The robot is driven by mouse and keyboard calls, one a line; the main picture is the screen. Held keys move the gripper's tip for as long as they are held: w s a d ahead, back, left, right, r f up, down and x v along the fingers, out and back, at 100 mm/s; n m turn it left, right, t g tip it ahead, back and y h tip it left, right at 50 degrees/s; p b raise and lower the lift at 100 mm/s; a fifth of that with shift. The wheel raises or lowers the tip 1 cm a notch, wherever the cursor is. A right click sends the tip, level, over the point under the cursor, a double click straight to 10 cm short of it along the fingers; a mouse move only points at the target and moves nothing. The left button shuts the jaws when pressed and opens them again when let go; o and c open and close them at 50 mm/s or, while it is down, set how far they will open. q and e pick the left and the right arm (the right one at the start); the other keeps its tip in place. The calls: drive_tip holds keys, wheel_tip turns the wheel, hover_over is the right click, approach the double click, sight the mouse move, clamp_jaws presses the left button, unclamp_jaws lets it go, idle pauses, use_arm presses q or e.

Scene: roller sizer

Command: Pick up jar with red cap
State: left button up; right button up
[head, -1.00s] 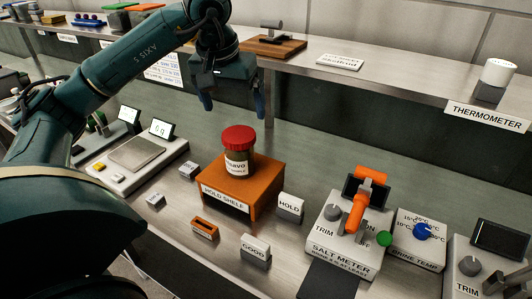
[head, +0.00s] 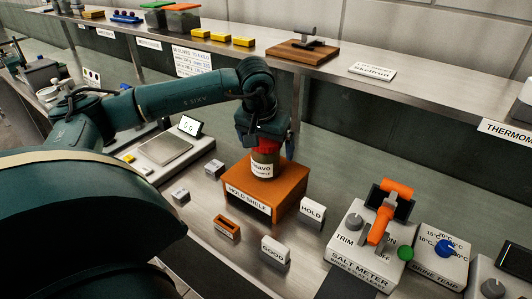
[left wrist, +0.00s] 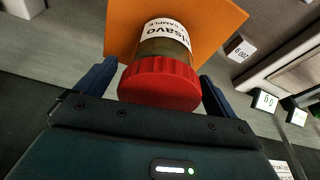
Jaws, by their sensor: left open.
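The jar with the red cap (head: 265,163) stands upright on the orange hold shelf (head: 284,190); its label shows part of a name and "SAMPLE". In the left wrist view the red cap (left wrist: 160,83) sits between the two dark blue fingers, with the jar's body beyond it. My left gripper (head: 266,145) is open, above and around the cap, and partly hides the cap in the head view. A small gap shows between the cap and the fingers in the left wrist view. My right gripper is not in view.
The salt meter (head: 345,258) with an orange handle stands to the right of the hold shelf. HOLD (head: 312,210) and GOOD (head: 275,252) blocks stand close by. A scale (head: 164,148) is at the left. A raised metal shelf (head: 350,85) runs behind.

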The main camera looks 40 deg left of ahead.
use_arm(q)
drive_tip(key=shift+w+f, duration=0.1)
drive_tip(key=shift+f, duration=0.25)
drive_tip(key=shift+c, duration=0.3)
drive_tip(key=c, duration=1.2)
